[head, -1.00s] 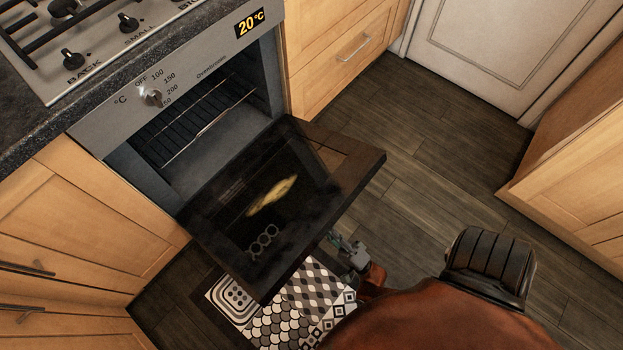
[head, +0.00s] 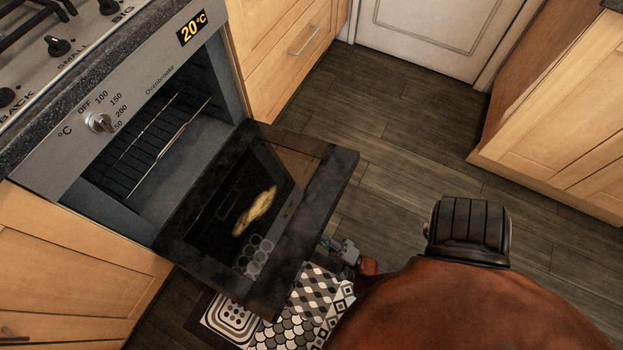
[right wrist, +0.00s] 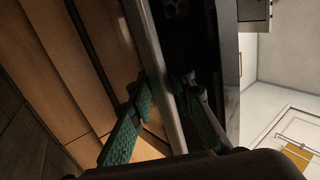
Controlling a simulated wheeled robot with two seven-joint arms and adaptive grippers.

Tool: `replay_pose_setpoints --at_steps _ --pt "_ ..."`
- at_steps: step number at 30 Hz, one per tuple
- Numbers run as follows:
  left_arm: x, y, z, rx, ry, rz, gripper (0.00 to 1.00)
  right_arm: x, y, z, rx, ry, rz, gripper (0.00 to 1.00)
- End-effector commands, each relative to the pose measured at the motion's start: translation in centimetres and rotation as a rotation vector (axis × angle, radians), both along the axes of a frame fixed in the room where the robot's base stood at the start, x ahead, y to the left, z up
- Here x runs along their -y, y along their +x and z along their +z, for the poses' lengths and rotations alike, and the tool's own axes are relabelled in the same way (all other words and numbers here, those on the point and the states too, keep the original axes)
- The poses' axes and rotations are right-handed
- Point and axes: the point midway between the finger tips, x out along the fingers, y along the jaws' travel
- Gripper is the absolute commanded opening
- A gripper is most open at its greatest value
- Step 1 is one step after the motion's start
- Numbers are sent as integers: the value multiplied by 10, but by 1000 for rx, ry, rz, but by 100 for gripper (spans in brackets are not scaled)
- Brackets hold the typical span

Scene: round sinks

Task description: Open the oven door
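The oven (head: 100,150) stands at the left in the head view. Its dark-framed door (head: 285,240) is swung down and out from the cavity, with its inner face and glass window turned up. My right gripper (head: 338,247) is beside the door's outer edge, mostly hidden below my arm and the door. In the right wrist view, its two green-padded fingers (right wrist: 166,85) stand apart on both sides of a metal bar (right wrist: 160,75), which looks like the door handle. Firm contact with the bar is not clear. My left gripper is not in view.
A wire rack (head: 155,140) is inside the oven. A patterned mat (head: 305,300) lies on the floor beneath the door. Wooden cabinets (head: 285,40) flank the oven, and another cabinet (head: 570,130) stands at the right. The wood floor (head: 400,140) between them is clear.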

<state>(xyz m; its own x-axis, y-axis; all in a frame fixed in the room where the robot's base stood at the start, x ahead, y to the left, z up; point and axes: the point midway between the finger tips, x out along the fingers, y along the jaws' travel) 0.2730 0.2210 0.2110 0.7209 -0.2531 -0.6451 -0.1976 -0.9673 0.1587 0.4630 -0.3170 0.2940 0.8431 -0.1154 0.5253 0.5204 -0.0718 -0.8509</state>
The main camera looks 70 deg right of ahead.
Motion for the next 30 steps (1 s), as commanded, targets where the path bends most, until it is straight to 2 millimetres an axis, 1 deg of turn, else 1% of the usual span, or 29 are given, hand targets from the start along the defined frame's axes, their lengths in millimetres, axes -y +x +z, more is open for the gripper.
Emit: replay_pose_setpoints --at_steps 1,8,16,20,23,26,30 --pt "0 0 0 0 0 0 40 -1 1 1 3 -3 1 20" --pt "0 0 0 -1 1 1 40 -1 0 1 2 -2 0 35" --pt "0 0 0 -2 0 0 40 0 0 1 1 0 0 36" --pt "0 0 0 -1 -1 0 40 0 -1 4 1 0 0 36" --pt "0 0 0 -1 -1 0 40 0 -1 12 2 0 -1 36" --pt "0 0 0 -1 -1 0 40 0 -1 26 3 0 0 36" --pt "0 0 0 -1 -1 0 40 0 -1 48 4 0 1 36"
